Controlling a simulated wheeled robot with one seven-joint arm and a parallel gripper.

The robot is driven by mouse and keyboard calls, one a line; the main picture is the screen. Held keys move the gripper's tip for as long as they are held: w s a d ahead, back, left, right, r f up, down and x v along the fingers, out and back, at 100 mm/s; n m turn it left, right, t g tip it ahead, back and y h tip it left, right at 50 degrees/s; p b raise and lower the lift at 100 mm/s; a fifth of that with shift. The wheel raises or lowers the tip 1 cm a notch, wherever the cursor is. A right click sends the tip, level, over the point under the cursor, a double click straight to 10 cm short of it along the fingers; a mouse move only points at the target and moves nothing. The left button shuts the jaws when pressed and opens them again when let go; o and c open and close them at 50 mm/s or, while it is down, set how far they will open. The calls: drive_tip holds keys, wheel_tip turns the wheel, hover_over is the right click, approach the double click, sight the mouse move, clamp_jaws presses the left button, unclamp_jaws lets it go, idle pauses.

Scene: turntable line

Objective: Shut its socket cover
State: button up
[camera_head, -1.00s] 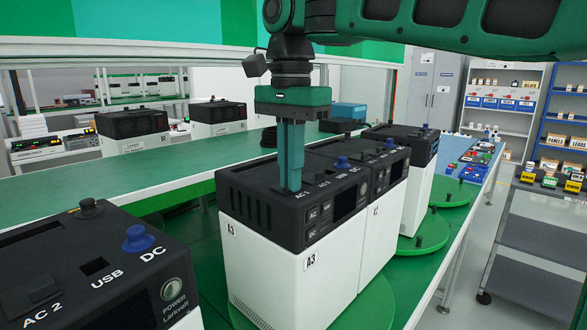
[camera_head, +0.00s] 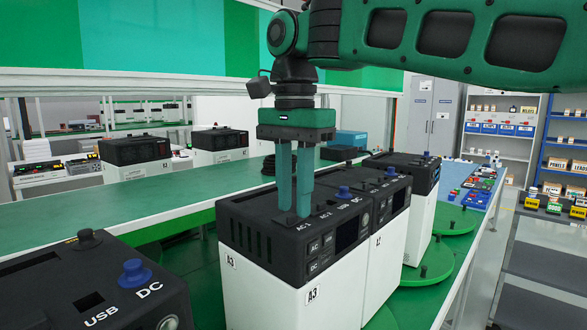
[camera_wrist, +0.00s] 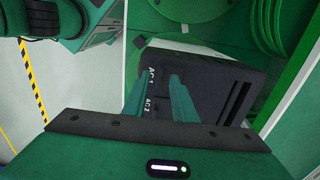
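A power unit marked A3, with a black top and white body (camera_head: 270,285), stands in the middle of the head view. Its top carries AC 1, AC 2, USB and DC labels and a blue knob (camera_head: 343,192). My gripper (camera_head: 301,214) points down at this top beside the AC 1 label. Its two teal fingers stand apart with a gap between them, and I see nothing held. In the wrist view the fingers (camera_wrist: 158,85) reach over the black top (camera_wrist: 212,88) by AC 1 and AC 2. The socket cover is not clear; the fingers partly hide that area. I cannot tell whether the tips touch the top.
Another unit (camera_head: 90,290) stands close at the lower left, with a blue knob and a black knob. More units stand right behind A3. A green bench (camera_head: 120,215) runs behind. Green round turntables (camera_head: 425,270) lie to the right. Shelves stand at the far right.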

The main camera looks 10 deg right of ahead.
wheel_tip(320, 180, up, 9)
drive_tip(key=shift+r, duration=0.2)
idle(0.4)
drive_tip(key=s+d+f+n, duration=0.1)
drive_tip(key=d+f, duration=0.8)
drive_tip(key=d, duration=0.2)
drive_tip(key=s+d+f+n, duration=0.1)
drive_tip(key=s+d+f, duration=0.1)
drive_tip(key=d+f, duration=0.75)
drive_tip(key=s+d+f+n, duration=0.1)
drive_tip(key=s+d+f, duration=0.5)
drive_tip(key=s+f, duration=0.3)
drive_tip(key=s+d+f, duration=0.6)
drive_tip(key=s+f, duration=0.3)
drive_tip(key=shift+d+f+n, duration=0.25)
drive_tip(key=shift+f+n, duration=0.05)
drive_tip(key=shift+n, duration=0.1)
